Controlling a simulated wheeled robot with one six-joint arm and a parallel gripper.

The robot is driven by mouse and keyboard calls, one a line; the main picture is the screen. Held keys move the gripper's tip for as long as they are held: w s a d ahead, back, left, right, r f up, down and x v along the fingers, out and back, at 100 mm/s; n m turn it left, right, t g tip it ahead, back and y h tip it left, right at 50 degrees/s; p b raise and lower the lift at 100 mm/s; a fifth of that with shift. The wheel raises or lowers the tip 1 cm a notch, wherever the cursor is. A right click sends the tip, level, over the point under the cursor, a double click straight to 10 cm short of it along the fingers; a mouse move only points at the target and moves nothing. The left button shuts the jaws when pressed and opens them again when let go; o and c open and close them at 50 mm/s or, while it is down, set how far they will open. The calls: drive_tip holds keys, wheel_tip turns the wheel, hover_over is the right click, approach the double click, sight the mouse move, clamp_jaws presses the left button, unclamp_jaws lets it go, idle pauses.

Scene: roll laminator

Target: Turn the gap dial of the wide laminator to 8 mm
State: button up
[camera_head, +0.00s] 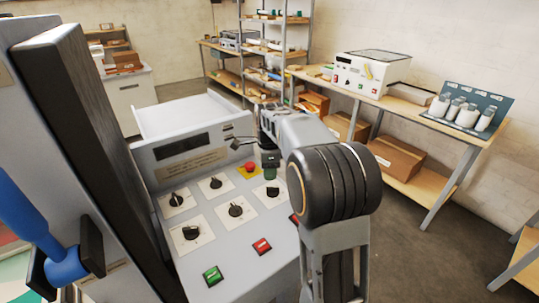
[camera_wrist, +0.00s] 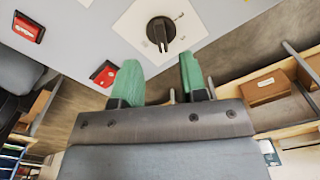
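The wide laminator's sloping grey control panel (camera_head: 225,248) fills the middle of the head view. It carries several black dials on white plates, including an upper-left dial (camera_head: 176,199), a lower-left dial (camera_head: 190,232), a middle dial (camera_head: 236,210) and a right dial (camera_head: 272,191). Their labels and scales are too small to read, so I cannot tell which is the gap dial. My gripper (camera_head: 269,172) hangs near the right dial. In the wrist view, my gripper (camera_wrist: 158,70) has its green fingers apart and empty, with one black dial (camera_wrist: 161,30) just beyond the fingertips, not between them.
The panel also has a red stop button (camera_head: 250,167), a green button (camera_head: 213,275) and a red button (camera_head: 262,246). A blue-handled lever (camera_head: 65,265) stands at left. A bench (camera_head: 440,133) with a smaller white machine (camera_head: 368,72) stands behind at right.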

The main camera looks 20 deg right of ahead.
wheel_tip(320, 180, up, 7)
drive_tip(key=shift+f, duration=0.15)
idle(0.6)
drive_tip(key=n, duration=1)
approach(269, 188)
drive_tip(key=s, duration=0.2)
drive_tip(key=s+a+f+n+t, duration=0.1)
drive_tip(key=s+a+n, duration=0.1)
drive_tip(key=s+n, duration=0.2)
drive_tip(key=s+a+f+n+t, duration=0.1)
drive_tip(key=s+a+n, duration=0.2)
drive_tip(key=s, duration=0.4)
drive_tip(key=s+a+f+n+t, duration=0.1)
drive_tip(key=s+a+n, duration=0.1)
drive_tip(key=s+n, duration=0.2)
drive_tip(key=shift+s+a+f+n+t, duration=0.15)
drive_tip(key=shift+s+a+f, duration=0.05)
drive_tip(key=shift+s, duration=0.5)
drive_tip(key=shift+s+a+f+n+t, duration=0.15)
drive_tip(key=shift+s+a+f, duration=0.05)
drive_tip(key=shift+s, duration=0.45)
drive_tip(key=shift+s+a+r+t, duration=0.15)
drive_tip(key=shift+a+r+t, duration=0.15)
drive_tip(key=shift+r, duration=0.35)
